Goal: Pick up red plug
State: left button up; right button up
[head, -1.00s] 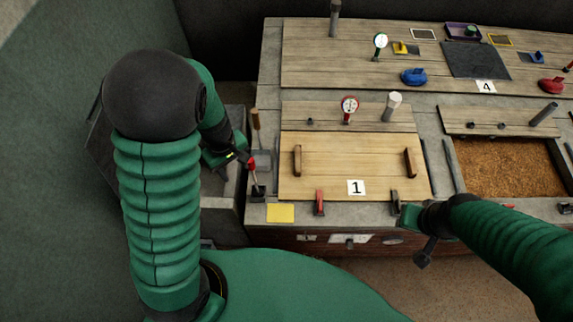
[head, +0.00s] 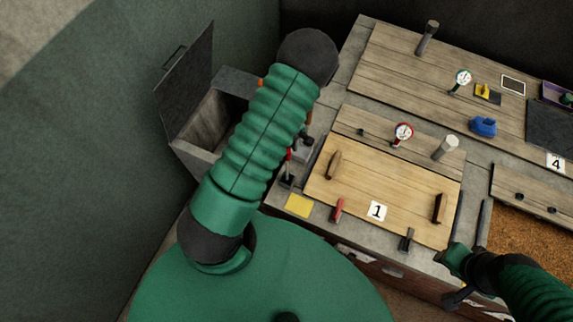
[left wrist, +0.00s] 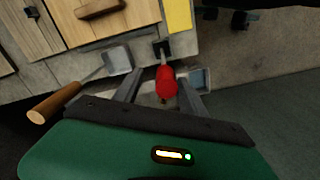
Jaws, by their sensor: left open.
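In the left wrist view my left gripper (left wrist: 160,76) is open, with a finger on each side of a red handle (left wrist: 166,84). The handle sits on a grey stem rising from a dark base. I cannot tell whether the fingers touch it. In the head view its red part (head: 288,156) shows beside my left arm, above a dark base at the counter's left edge; the arm hides most of my left gripper. A separate red plug-like piece on the far counter is out of view now. My right gripper (head: 453,260) is by the counter's front edge; its jaws are unclear.
A wooden-handled scoop (left wrist: 84,82) lies beside the left gripper. An open bin (head: 212,122) stands left. A blue piece (head: 483,126) sits farther back.

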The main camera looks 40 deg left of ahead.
aim_at(287, 169)
pick_arm(q)
jog(key=f, duration=0.1)
jog(key=d+f, duration=0.1)
jog(key=d+f+p, duration=0.1)
jog(key=shift+s+f, duration=0.3)
jog(key=shift+a+f, duration=0.1)
jog(key=shift+f, duration=0.15)
jog(key=shift+a+f, duration=0.2)
jog(key=shift+a, duration=0.35)
jog(key=shift+a+f, duration=0.15)
jog(key=shift+a, duration=0.25)
jog(key=c, duration=0.4)
jog(key=shift+w, duration=0.1)
jog(key=c, duration=0.3)
jog(key=shift+d, duration=0.2)
jog(key=shift+c, duration=1.1)
jog(key=shift+d, duration=0.25)
grip_shut()
jog(key=shift+a, duration=0.2)
pick_arm(e)
jog(key=shift+s+d+r, duration=0.15)
jog(key=shift+d+r, duration=0.15)
jog(key=shift+r, duration=0.3)
pick_arm(q)
jog(key=shift+d+r, duration=0.2)
jog(key=shift+d, duration=0.1)
pick_arm(e)
jog(key=shift+d, duration=0.4)
jog(key=shift+a, duration=0.1)
